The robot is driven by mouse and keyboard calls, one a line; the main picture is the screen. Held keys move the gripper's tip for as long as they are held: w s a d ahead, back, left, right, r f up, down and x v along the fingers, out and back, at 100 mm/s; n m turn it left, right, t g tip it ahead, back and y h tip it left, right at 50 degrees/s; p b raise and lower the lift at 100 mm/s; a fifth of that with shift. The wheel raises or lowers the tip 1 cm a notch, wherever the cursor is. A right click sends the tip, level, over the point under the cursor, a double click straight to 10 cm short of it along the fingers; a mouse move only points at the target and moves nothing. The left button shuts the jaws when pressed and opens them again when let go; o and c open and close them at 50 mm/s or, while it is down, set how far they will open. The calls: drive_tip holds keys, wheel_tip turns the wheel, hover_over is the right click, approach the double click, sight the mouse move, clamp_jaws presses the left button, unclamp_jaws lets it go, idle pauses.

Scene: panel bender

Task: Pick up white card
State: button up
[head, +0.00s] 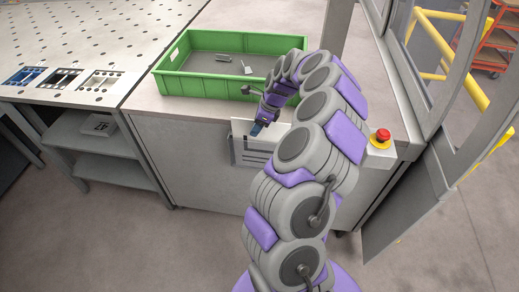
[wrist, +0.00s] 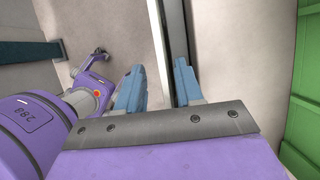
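The white card (head: 252,148) is at the front face of the counter, below the green crate, in the head view. It has darker lines on its lower part, and my arm hides its right side. My gripper (head: 257,129) is at the card's upper edge, pointing down. In the wrist view, the two blue fingers of my gripper (wrist: 160,72) are apart, with a thin pale upright edge between them. I cannot tell whether that edge is the card or its holder, or whether either finger touches it.
The green crate (head: 172,81) on the counter holds a few small grey parts. A red emergency button (head: 382,136) sits at the counter's right corner. A perforated table (head: 75,40) with small tool trays is at left. Yellow railing (head: 452,60) stands at right.

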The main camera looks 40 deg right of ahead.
drive_tip(key=shift+d+f+p, duration=0.55)
drive_tip(key=shift+d+p, duration=0.05)
drive_tip(key=shift+d, duration=0.1)
drive_tip(key=shift+a+r, duration=0.1)
drive_tip(key=shift+a, duration=0.15)
drive_tip(key=shift+c, duration=0.2)
drive_tip(key=shift+a, duration=0.15)
drive_tip(key=shift+c, duration=0.7)
drive_tip(key=c, duration=0.3)
drive_tip(key=shift+d, duration=0.2)
clamp_jaws()
